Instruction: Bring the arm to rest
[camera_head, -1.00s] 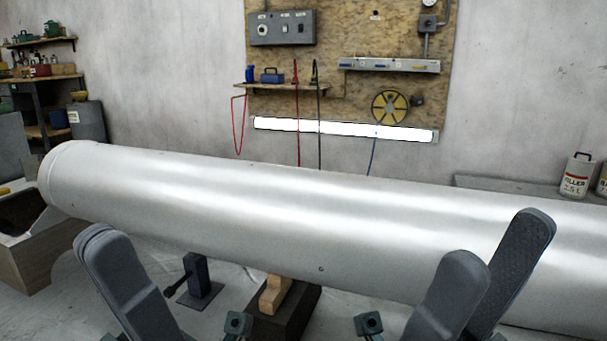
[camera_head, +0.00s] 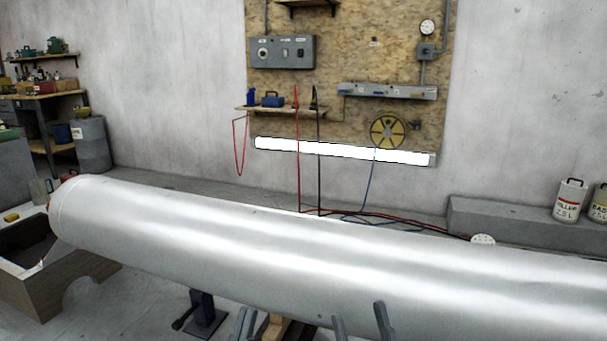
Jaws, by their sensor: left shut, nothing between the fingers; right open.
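My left gripper (camera_head: 244,319) shows at the bottom edge, left of centre, with its two grey fingers close together and nothing between them. My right gripper (camera_head: 359,315) is at the bottom edge, right of centre, its two fingers spread apart with nothing held. Both sit in front of the lower side of a long silver cylinder (camera_head: 280,255); I cannot tell whether they touch it. Only the finger ends show; the rest of both arms is below the picture.
The cylinder spans the picture. A dark stand (camera_head: 206,318) and a wooden block (camera_head: 275,328) are below it. An open box (camera_head: 35,290) is at its left end. A low ledge (camera_head: 520,232) with paint cans (camera_head: 570,201) is behind it. Cables lie on the floor there.

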